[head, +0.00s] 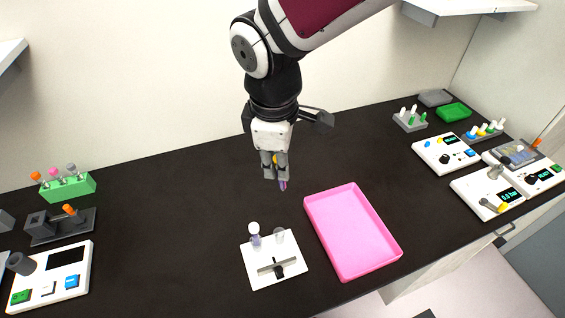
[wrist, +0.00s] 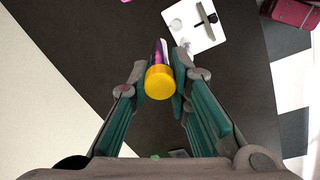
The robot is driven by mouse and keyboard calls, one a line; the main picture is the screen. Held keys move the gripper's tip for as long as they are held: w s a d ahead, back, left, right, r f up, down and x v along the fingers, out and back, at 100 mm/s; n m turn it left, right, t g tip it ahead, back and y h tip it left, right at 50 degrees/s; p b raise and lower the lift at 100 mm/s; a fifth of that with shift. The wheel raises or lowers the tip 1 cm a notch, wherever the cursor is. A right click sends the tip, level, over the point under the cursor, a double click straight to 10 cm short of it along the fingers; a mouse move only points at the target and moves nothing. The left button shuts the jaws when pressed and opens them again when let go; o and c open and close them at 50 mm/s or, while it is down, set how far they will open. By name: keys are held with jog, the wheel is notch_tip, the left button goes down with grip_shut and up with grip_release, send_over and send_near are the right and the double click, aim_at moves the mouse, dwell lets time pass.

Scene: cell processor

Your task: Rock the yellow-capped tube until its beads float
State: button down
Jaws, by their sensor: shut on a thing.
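The yellow-capped tube (wrist: 159,82) is between the fingers of my gripper (wrist: 158,85) in the wrist view, with its yellow cap toward the camera. My gripper is shut on it. In the head view my gripper (head: 275,170) holds the tube (head: 283,185) above the dark bench, and its purple lower end shows below the fingertips. The tube looks near upright, slightly tilted. The cap is mostly hidden by the fingers there. I cannot tell whether the beads inside float.
A white stand (head: 273,275) with a white-capped tube (head: 255,234) is in front of my gripper. A pink tray (head: 353,232) lies right of it. White devices and racks stand at far left and far right. The bench middle-left is clear.

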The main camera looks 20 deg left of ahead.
jog(key=t, duration=0.2)
jog(key=shift+f+t+b, duration=0.1)
jog(key=shift+t+b, duration=0.2)
jog(key=shift+b, duration=0.05)
jog(key=shift+w+t+y+b, duration=0.3)
jog(key=shift+t+b, duration=0.2)
jog(key=shift+b, duration=0.25)
jog(key=shift+s+r+g+p, duration=0.2)
jog(key=shift+s+g+p, duration=0.15)
jog(key=shift+p, duration=0.8)
jog(key=shift+w+f+g, duration=0.2)
jog(key=shift+w+g, duration=0.15)
jog(key=shift+g, duration=0.6)
jog(key=g+h, duration=0.1)
jog(key=g, duration=0.1)
jog(key=shift+g, duration=0.3)
jog(key=shift+s, duration=0.2)
